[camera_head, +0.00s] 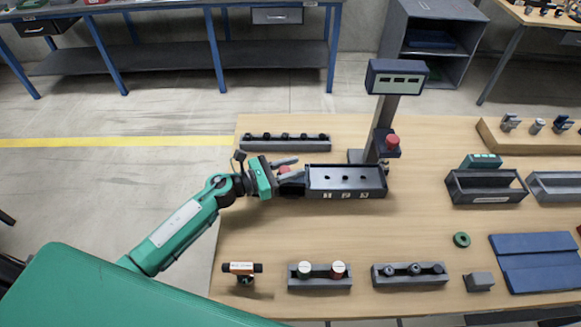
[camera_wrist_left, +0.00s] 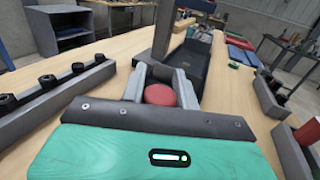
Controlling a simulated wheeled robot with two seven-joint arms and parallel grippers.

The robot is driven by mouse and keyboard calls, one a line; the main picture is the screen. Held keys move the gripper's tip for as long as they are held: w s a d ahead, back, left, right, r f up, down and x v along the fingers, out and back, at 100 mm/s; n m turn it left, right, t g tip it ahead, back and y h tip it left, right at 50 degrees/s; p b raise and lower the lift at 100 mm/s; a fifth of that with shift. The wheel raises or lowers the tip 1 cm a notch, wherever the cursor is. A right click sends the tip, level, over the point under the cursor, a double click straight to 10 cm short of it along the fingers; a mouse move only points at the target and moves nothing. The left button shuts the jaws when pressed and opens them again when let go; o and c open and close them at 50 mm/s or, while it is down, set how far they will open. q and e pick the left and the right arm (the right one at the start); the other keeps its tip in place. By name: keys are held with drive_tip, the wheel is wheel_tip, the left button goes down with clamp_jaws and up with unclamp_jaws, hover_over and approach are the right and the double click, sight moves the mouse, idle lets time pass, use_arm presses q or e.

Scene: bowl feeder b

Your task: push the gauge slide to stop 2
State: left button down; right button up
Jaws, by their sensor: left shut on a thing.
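The gauge (camera_head: 346,193) is a dark long box with the numbers 1, 2 and 3 on its front and several small dark holes on top. At its left end is a red round knob (camera_head: 284,170), which seems to belong to the slide. My left gripper (camera_head: 290,168) is shut on the knob, with one finger on each side. In the left wrist view the red knob (camera_wrist_left: 160,95) sits between the grey fingers, and the gauge channel (camera_wrist_left: 192,62) runs ahead. Where the slide stands against the stops is hidden. My right gripper is not in view.
A post with a display (camera_head: 397,77) and a red button (camera_head: 392,141) stands behind the gauge. A rack with dark pegs (camera_head: 285,144) lies behind left. Racks (camera_head: 320,283) and (camera_head: 410,274) line the front. Table between gauge and front racks is clear.

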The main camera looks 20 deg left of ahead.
use_arm(q)
drive_tip(key=w+d, duration=0.1)
drive_tip(key=d, duration=0.5)
drive_tip(key=w+d, duration=0.1)
drive_tip(key=d, duration=0.2)
drive_tip(key=shift+w, duration=0.3)
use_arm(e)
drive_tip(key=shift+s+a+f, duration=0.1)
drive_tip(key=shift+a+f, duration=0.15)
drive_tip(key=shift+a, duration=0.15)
use_arm(q)
drive_tip(key=c, duration=1.1)
unclamp_jaws()
drive_tip(key=shift+o, duration=0.2)
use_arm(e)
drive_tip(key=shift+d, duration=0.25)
use_arm(q)
drive_tip(key=shift+s+a, duration=0.1)
